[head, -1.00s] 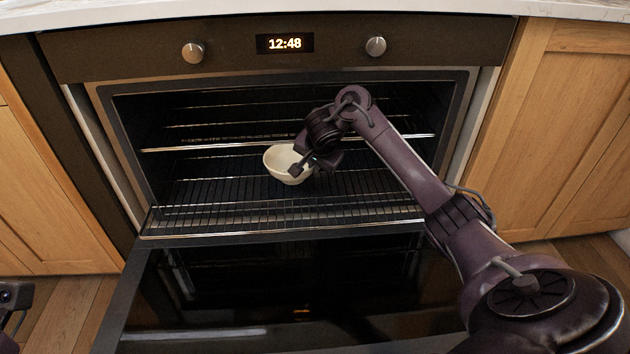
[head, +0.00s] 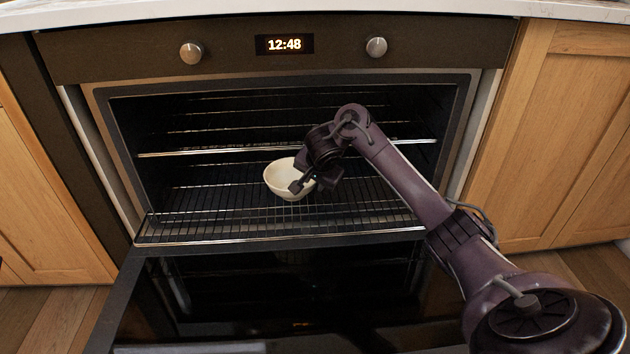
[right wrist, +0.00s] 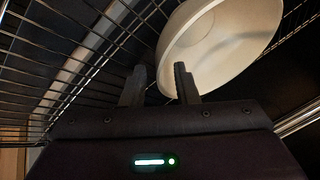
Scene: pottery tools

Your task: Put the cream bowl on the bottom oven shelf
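The cream bowl (head: 280,183) is inside the open oven, at the lower wire shelf (head: 200,236), and looks set down on it. Its base contact is not clear. In the right wrist view the bowl (right wrist: 235,40) fills the upper right, its rim beside the fingertips. My right gripper (head: 308,184) is at the bowl's right front side. In the right wrist view its two fingers (right wrist: 160,76) stand apart with a clear gap, the right finger overlapping the bowl. My left gripper is out of view.
A higher rack (head: 190,150) runs above the bowl. The open oven door (head: 270,300) lies below and in front. The lower shelf is clear to the left and right of the bowl. Wooden cabinets (head: 560,130) flank the oven.

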